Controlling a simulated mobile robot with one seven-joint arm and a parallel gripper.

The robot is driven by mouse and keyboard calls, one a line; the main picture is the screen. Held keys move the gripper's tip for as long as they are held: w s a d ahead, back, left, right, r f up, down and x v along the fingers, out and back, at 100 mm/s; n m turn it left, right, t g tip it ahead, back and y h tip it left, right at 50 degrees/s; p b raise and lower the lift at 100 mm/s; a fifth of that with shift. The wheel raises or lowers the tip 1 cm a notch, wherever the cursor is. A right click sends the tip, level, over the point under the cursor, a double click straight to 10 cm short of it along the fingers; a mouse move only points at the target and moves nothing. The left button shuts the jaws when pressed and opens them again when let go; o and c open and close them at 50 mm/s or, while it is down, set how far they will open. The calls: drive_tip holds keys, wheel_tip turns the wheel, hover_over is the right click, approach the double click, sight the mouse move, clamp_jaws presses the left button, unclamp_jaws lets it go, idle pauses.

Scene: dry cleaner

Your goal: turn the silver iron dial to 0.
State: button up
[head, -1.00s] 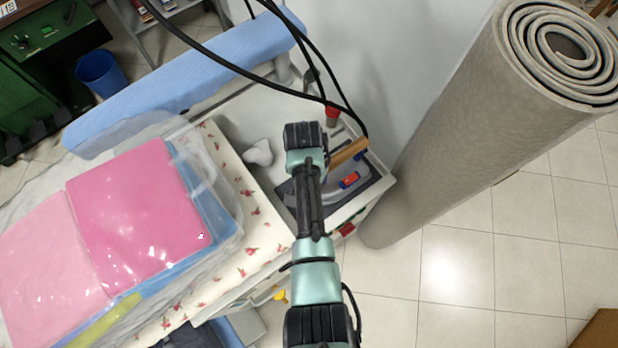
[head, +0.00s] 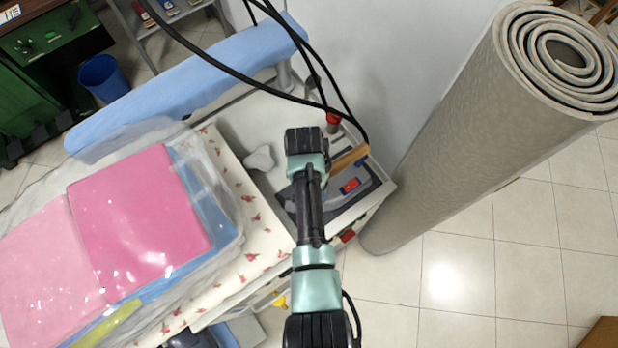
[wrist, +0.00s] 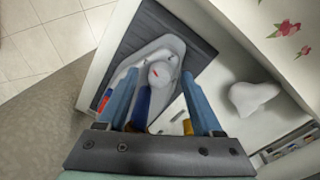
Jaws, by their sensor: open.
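The silver iron (wrist: 178,50) lies on a dark rest pad (wrist: 150,25) in the wrist view. Its round pale dial (wrist: 159,73) has a small red mark and shows between the fingertips. My gripper (wrist: 160,78) is open, with one blue finger on each side of the dial in the picture; I cannot tell whether either touches it. In the head view my arm covers part of the iron and hides the fingers. The iron's wooden handle (head: 350,157) and red switch (head: 350,185) show to the right of the arm.
A white lump (head: 260,158) sits on the board left of the arm, beside the floral cover (head: 255,235). Bagged pink folded cloth (head: 140,215) lies farther left. Black cables (head: 335,95) hang behind the iron. A rolled carpet (head: 450,150) stands close on the right.

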wheel_tip(320, 180, up, 13)
drive_tip(key=b, duration=0.1)
drive_tip(key=shift+a+f, duration=0.2)
drive_tip(key=shift+a, duration=0.1)
